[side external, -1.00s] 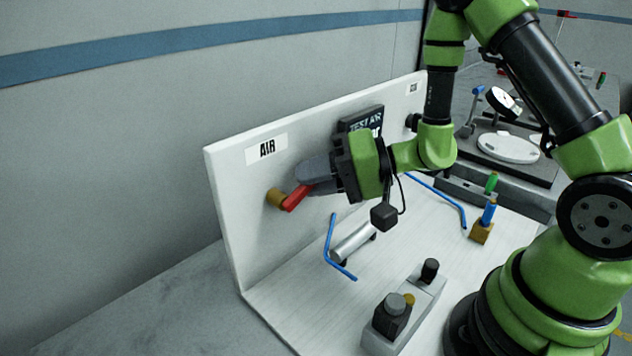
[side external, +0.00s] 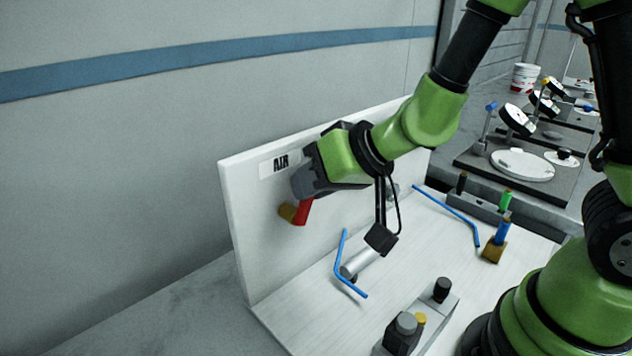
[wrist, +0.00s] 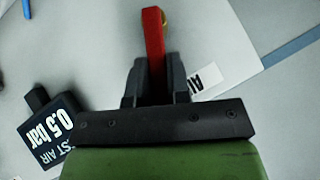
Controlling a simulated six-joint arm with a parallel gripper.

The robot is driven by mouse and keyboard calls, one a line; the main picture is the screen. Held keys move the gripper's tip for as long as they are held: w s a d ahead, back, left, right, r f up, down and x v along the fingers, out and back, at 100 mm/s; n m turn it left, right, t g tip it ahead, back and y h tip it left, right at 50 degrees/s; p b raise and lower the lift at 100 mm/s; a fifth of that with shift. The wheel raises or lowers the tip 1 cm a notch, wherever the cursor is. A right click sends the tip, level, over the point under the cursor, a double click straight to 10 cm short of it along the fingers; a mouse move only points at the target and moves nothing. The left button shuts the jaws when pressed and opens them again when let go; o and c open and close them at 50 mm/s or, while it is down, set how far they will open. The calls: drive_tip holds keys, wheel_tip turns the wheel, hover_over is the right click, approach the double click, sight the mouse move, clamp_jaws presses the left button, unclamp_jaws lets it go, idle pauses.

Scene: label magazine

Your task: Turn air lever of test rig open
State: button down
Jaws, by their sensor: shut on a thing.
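The red air lever (side external: 303,211) sits on a brass valve body (side external: 288,212) on the white upright panel, below the AIR label (side external: 280,164). In the side view the lever now slants steeply upward from the valve. My gripper (side external: 304,193) is at the lever's free end, shut on it. In the wrist view the red lever (wrist: 154,40) runs between the two dark fingers of my gripper (wrist: 157,82), and a bit of brass shows at its far end. The finger pads' contact is partly hidden in the side view.
Blue tubes (side external: 345,265), a silver cylinder (side external: 360,262) and a knobbed box (side external: 425,320) are on the white base. Gauge stands (side external: 515,120) are behind at right.

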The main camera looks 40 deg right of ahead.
drive_tip(key=shift+a, duration=0.15)
idle(0.4)
drive_tip(key=c, duration=1.1)
unclamp_jaws()
drive_tip(key=shift+d, duration=0.2)
